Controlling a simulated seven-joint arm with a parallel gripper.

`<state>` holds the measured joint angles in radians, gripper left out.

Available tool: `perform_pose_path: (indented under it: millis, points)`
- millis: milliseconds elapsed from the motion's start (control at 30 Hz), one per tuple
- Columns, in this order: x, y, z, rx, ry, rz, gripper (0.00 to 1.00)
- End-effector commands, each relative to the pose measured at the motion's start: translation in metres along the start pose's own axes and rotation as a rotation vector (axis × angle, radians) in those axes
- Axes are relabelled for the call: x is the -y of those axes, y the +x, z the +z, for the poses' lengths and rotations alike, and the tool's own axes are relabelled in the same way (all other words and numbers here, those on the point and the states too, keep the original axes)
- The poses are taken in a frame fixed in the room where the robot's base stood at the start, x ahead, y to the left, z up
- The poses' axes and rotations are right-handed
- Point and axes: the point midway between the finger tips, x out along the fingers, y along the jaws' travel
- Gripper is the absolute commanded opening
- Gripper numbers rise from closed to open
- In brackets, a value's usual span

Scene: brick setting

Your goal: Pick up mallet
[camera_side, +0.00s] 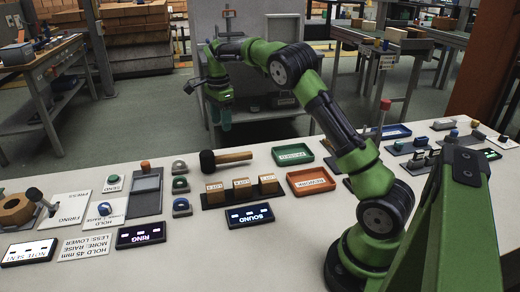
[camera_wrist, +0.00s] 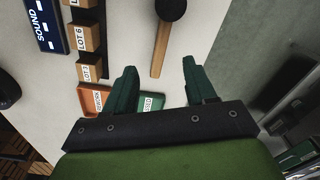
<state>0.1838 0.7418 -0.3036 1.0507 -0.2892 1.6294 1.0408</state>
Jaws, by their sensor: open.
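The mallet (camera_side: 235,157) lies on the white table, with a black head at the left and a wooden handle pointing right in the side view. My gripper (camera_side: 221,122) is raised beyond the table's far edge, behind the mallet and apart from it. In the wrist view the mallet (camera_wrist: 161,48) shows with its head at the top, and its handle ends between the lines of the two green fingers. My gripper (camera_wrist: 158,68) is open there, with nothing held between the fingers.
Wooden lot blocks (camera_side: 242,188) stand on a dark rack just in front of the mallet. A green tray (camera_side: 293,154) and an orange tray (camera_side: 311,181) lie to its right. Grey-based buttons (camera_side: 180,186) stand to its left. Table (camera_side: 225,262) is bare at the front.

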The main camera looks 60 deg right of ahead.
Motion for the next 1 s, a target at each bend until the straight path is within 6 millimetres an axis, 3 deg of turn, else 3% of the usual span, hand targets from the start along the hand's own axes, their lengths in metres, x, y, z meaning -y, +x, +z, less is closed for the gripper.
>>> perform_pose_path:
  millis: [133, 300, 800, 1000]
  points:
    - [0.014, -0.023, 0.005, -0.003, 0.262, -0.012, 0.55]
    - [0.008, -0.018, 0.008, 0.006, 0.379, 0.019, 0.55]
    - [0.007, 0.079, 0.009, 0.006, 0.379, 0.018, 0.55]
    - [0.007, 0.094, 0.009, 0.006, 0.378, 0.015, 0.55]
